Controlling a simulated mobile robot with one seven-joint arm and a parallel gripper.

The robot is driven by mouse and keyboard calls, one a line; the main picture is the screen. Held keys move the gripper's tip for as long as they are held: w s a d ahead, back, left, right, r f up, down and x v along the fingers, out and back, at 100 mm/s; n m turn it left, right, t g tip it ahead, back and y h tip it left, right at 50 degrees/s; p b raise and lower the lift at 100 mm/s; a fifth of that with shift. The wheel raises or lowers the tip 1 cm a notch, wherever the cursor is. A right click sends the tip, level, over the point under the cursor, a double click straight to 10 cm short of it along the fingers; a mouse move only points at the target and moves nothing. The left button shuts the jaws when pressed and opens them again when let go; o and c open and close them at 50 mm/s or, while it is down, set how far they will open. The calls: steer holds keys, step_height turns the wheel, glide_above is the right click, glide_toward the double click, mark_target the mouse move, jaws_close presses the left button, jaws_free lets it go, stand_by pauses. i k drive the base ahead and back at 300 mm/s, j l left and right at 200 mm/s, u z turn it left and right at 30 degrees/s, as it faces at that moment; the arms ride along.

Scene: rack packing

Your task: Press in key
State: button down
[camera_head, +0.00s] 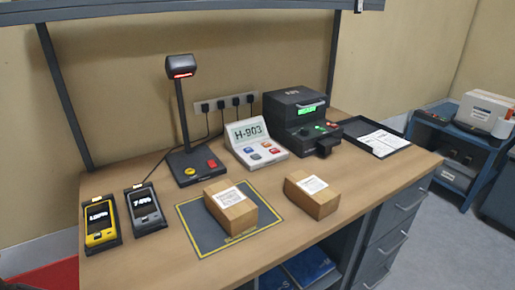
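Several things here carry keys or buttons, and I cannot tell which one the task means. A white sloped keypad (258,145) with the display "H-903" has blue, red and yellow keys on its front face. A black machine (301,112) with a lit green screen stands to its right and has small green and red buttons on its front. A dark scanner stand (190,166) to the left has a red button and a yellow button on its base. The fine lettering is too small to read. My gripper is not in view.
A yellow handheld device (100,224) and a grey one (147,211) sit at the left. One box (230,206) lies on a yellow-edged mat (196,236), another box (312,195) beside it. A black tray (392,150) holds papers. A blue cart (455,145) stands right.

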mark_target(248, 150)
steer(key=i+l+u, duration=0.1)
steer(key=l, duration=0.55)
steer(key=l+u, duration=0.1)
steer(key=l, duration=0.6)
steer(key=i, duration=1)
